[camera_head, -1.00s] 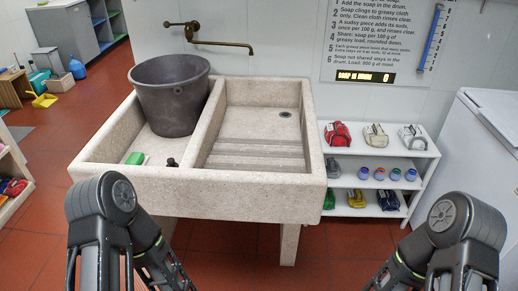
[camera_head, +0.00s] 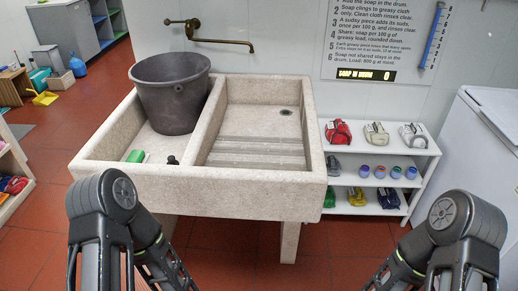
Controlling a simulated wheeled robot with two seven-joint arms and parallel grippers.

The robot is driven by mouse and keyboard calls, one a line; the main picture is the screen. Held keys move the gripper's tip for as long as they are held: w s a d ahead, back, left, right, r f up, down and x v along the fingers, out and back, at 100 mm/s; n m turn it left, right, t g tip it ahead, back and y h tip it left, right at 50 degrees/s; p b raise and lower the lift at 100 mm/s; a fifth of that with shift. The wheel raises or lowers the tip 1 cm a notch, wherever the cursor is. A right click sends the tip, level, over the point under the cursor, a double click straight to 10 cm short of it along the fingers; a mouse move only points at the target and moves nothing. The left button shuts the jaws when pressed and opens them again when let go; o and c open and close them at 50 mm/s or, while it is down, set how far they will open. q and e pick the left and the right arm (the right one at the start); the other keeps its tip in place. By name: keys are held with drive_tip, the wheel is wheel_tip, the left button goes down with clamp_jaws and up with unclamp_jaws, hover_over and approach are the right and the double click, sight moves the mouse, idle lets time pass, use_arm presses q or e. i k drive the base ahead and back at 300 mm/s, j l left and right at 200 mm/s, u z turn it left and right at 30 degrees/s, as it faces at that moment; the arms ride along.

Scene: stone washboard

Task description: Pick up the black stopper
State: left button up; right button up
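The small black stopper (camera_head: 172,160) stands in the left section of the stone washboard sink (camera_head: 205,183), close to its front rim. Its lower part is hidden behind the rim. A green soap bar (camera_head: 136,156) lies to its left. A dark grey bucket (camera_head: 172,100) stands behind it in the same section. My two arms show at the bottom left and bottom right, in front of the sink and apart from the stopper. Both grippers are outside the picture.
A brass tap (camera_head: 222,42) is on the wall above the sink. The ribbed right section is empty, with a drain hole (camera_head: 286,112) at the back. A white shelf (camera_head: 378,170) with bags and jars stands to the right, beside a white chest (camera_head: 485,130). Red floor in front is clear.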

sight(171, 160)
drive_tip(key=z, duration=0.45)
drive_tip(key=k+j+z, duration=0.1)
drive_tip(key=j+z, duration=0.25)
drive_tip(key=k+j+z, duration=0.1)
drive_tip(key=j+z, duration=0.3)
drive_tip(key=k+j+z, duration=0.2)
drive_tip(key=z, duration=0.15)
drive_tip(key=k+j+z, duration=0.15)
drive_tip(key=k+j, duration=0.4)
drive_tip(key=j, duration=0.2)
drive_tip(key=k+j+z, duration=0.1)
drive_tip(key=k+j, duration=0.55)
